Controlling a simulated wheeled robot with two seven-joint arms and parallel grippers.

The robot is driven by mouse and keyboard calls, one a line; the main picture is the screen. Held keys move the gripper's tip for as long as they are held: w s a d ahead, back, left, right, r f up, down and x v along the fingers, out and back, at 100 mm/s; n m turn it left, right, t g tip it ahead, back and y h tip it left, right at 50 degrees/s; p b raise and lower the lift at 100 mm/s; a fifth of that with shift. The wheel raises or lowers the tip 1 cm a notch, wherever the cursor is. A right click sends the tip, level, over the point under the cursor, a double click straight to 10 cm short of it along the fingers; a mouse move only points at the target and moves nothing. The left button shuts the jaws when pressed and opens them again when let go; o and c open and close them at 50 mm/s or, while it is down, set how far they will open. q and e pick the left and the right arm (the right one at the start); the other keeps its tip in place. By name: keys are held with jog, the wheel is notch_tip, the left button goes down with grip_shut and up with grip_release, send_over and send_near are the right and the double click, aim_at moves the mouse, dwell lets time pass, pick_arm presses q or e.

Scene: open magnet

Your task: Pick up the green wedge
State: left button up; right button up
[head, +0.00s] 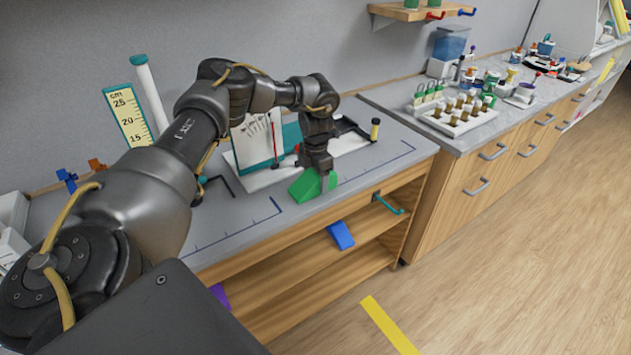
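The green wedge (304,188) is at the front edge of the grey bench top, near the middle of the head view. My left arm reaches in from the left, and its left gripper (322,183) points down at the wedge. One grey finger crosses in front of the wedge, with green showing on both sides of it. The other finger is hidden, so I cannot tell whether the gripper is closed on the wedge. I cannot tell whether the wedge touches the bench top. My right gripper is not in view.
A white and teal stand (255,145) is close behind the wedge. A blue wedge (341,235) lies on the shelf below, and a purple piece (220,295) is at the lower left. A rack of vials (458,115) is on the right counter. The wooden floor is mostly clear.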

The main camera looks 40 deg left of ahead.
pick_arm(q)
jog(key=c, duration=0.7)
jog(key=shift+o, duration=0.2)
jog(key=shift+r, duration=0.1)
